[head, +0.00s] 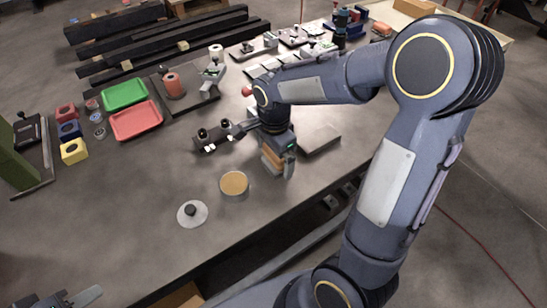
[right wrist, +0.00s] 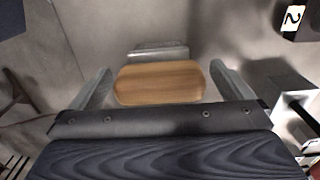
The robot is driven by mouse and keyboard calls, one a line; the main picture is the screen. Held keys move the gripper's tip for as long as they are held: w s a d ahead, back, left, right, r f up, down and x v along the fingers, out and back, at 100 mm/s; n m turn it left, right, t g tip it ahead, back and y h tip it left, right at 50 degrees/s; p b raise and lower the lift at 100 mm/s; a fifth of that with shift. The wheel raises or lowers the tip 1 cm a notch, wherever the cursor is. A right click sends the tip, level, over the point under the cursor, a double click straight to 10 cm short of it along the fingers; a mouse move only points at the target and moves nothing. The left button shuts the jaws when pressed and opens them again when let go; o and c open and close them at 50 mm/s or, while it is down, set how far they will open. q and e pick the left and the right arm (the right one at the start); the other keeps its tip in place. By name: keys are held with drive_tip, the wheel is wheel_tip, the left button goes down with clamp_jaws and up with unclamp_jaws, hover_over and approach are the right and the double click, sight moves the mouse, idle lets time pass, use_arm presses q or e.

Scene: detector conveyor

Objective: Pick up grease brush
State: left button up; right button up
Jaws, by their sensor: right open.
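The grease brush shows as a wooden, round-ended block (right wrist: 160,84) in the right wrist view, lying between the two fingers of my right gripper (right wrist: 158,88). The fingers stand apart, with a visible gap on each side of the wood. In the head view my right gripper (head: 278,167) points down over the table, with the wooden part (head: 270,160) between its fingers. The brush's lower end is hidden. My left gripper (head: 72,299) is partly in view at the bottom left; its opening cannot be made out.
A round tin with an orange-brown top (head: 234,183) and a knobbed disc (head: 192,213) lie left of my right gripper. A dark fixture (head: 218,137) is close behind it. A flat grey block (head: 318,141) is to its right. The table's front left is clear.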

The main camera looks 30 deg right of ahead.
drive_tip(key=shift+f, duration=0.55)
drive_tip(key=c, duration=1.1)
drive_tip(key=shift+o, duration=0.2)
drive_tip(key=shift+r, duration=0.15)
drive_tip(key=shift+r, duration=0.25)
wheel_tip(320, 180, up, 2)
drive_tip(key=shift+r, duration=0.1)
drive_tip(key=s+r, duration=0.4)
drive_tip(key=r, duration=0.1)
drive_tip(key=shift+s+a+r+b, duration=0.15)
drive_tip(key=shift+a+r+b, duration=0.1)
drive_tip(key=shift+a+b, duration=0.15)
drive_tip(key=s+a+r+b, duration=0.1)
drive_tip(key=s+r, duration=0.3)
drive_tip(key=s, duration=0.5)
drive_tip(key=shift+s+a+r, duration=0.25)
drive_tip(key=shift+a+r, duration=0.05)
drive_tip(key=shift+a, duration=0.05)
